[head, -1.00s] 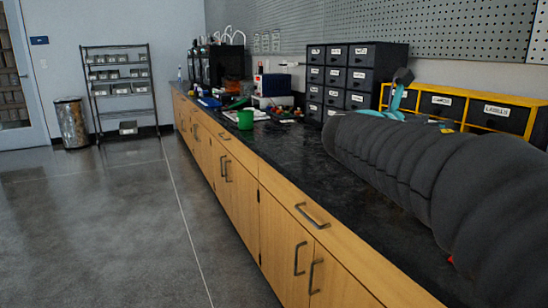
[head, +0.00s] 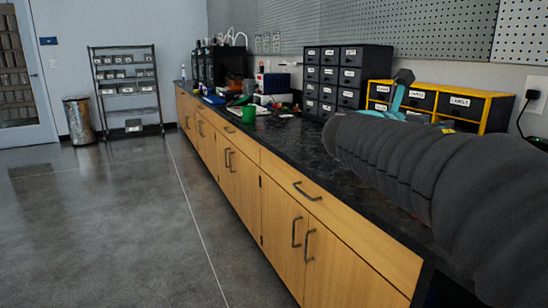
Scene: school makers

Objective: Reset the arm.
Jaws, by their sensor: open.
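My arm in its dark grey ribbed sleeve (head: 440,170) fills the right side of the head view, reaching out above the counter. A teal piece with a dark knob (head: 404,78) shows just past the sleeve, apparently part of my arm. My gripper's fingers cannot be made out; the sleeve or the frame edge hides them. Nothing held is visible.
The black counter (head: 300,150) on wooden cabinets (head: 285,205) runs along the wall. A black drawer unit (head: 340,75), a yellow-framed drawer unit (head: 488,115) and a green cup (head: 248,115) stand on it. The grey floor (head: 110,220) at left is clear.

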